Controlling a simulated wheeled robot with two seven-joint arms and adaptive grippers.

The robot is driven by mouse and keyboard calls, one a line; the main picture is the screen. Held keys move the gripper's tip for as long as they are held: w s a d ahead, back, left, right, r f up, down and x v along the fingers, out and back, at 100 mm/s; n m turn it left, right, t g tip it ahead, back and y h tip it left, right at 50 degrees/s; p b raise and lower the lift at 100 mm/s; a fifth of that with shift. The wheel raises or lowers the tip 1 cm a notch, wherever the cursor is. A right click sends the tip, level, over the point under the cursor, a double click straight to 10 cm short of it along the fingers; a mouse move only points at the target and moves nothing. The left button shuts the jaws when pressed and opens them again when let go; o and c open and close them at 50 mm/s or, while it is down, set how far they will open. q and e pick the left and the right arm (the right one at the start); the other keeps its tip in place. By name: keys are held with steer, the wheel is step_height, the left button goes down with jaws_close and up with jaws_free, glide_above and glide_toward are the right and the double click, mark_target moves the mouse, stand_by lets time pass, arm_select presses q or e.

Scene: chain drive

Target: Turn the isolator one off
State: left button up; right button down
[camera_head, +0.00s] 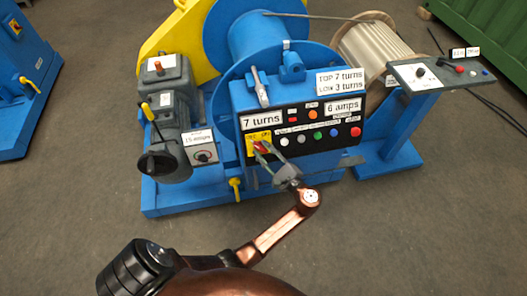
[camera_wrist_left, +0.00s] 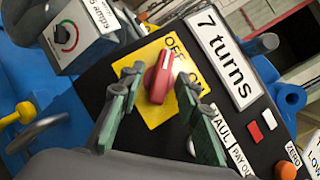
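The isolator is a red rotary knob (camera_wrist_left: 160,78) on a yellow plate (camera_wrist_left: 152,112) marked OFF and ON. In the wrist view the knob's narrow end points up between the two words, and I cannot tell its exact setting. It also shows in the head view as a red knob (camera_head: 259,146) at the panel's left end. My left gripper (camera_wrist_left: 160,88) is open, with one green-padded finger on each side of the knob. Gaps show between the pads and the knob, and it is not gripped. In the head view my left gripper (camera_head: 265,153) partly covers the yellow plate. My right gripper is not in view.
The black panel (camera_head: 300,118) carries several coloured buttons right of the isolator, and labels "7 turns" and "6 amps". A grey dial box (camera_head: 202,153) and a black handwheel (camera_head: 160,163) stand to the left. A side console (camera_head: 440,75) stands right. The floor in front is clear.

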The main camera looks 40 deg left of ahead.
arm_select(q)
steer(key=v, duration=0.7)
steer(key=shift+d, duration=0.25)
steer(key=shift+s, duration=0.1)
